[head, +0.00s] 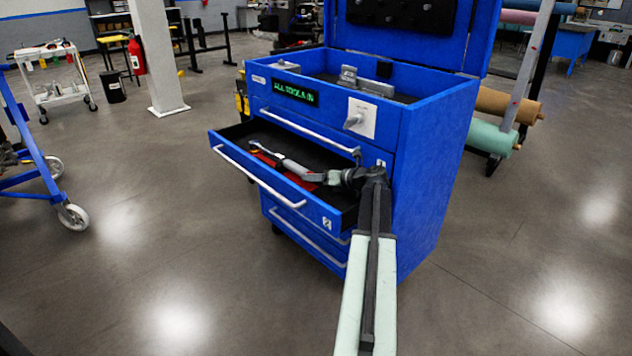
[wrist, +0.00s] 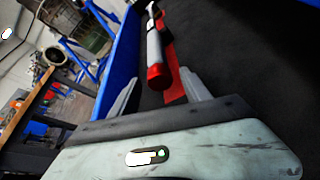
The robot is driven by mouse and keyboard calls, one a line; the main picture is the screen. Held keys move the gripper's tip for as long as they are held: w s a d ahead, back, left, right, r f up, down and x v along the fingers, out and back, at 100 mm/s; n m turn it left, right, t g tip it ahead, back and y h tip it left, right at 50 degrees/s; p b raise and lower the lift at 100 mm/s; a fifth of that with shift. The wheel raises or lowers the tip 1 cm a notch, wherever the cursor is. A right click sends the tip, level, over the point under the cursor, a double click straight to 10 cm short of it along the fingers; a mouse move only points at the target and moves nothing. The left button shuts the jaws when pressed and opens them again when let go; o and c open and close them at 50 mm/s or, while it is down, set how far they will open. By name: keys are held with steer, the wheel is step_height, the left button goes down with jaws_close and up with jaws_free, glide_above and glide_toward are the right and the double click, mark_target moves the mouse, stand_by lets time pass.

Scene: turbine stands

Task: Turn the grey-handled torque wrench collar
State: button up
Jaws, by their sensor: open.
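The torque wrench (head: 288,163) lies in the open drawer (head: 258,186) of a blue tool cabinet. Its head end is at the left and its handle end points toward my gripper (head: 335,177). In the wrist view the wrench has a grey handle (wrist: 154,45) and a red collar or end piece (wrist: 157,76) nearest me. My gripper (wrist: 160,76) is open. Its two fingers show on either side of the red end, with visible gaps. I cannot tell whether the fingertips are down at its height.
A red patch (wrist: 175,75) lies beside the wrench on the dark drawer floor. The blue drawer wall (wrist: 124,50) is close to my left finger in the wrist view. The cabinet top (head: 440,110) rises behind the drawer. A lit sign (head: 296,93) and a knob plate (head: 362,117) are on its front.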

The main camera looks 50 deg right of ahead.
jaws_close()
steer(key=shift+a+n+h+p, duration=0.25)
steer(key=shift+n+h+p, duration=0.2)
steer(key=shift+n+h, duration=0.55)
steer(key=shift+n+g+h, duration=0.3)
steer(key=shift+n+h, duration=0.5)
steer(key=shift+n, duration=0.7)
jaws_free()
